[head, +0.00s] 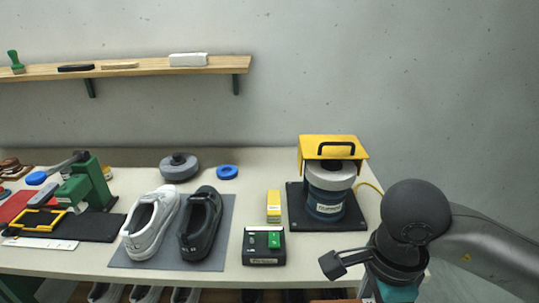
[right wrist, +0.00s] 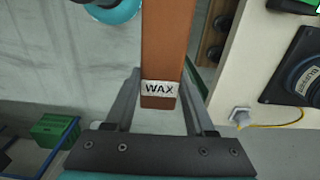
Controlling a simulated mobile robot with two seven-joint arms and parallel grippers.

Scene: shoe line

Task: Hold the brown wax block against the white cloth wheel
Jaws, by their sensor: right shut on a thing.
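The brown wax block (right wrist: 168,40), with a white "WAX" label, is between the fingers of my right gripper (right wrist: 160,85) in the right wrist view. My right gripper is shut on it. In the head view my right arm comes in at the lower right, over the table's front right corner; I cannot make out the block there. The white cloth wheel (head: 331,178) sits on a dark blue motor (head: 326,205) under a yellow guard (head: 312,148). The block is apart from the wheel, nearer the front. My left gripper is not in view.
A control box (head: 263,247) with a green switch stands at the table's front edge. A yellow box (head: 273,205) is left of the motor. White (head: 149,225) and black (head: 200,225) shoes stand on a grey mat (head: 228,212). A yellow cable (head: 373,187) runs behind the motor.

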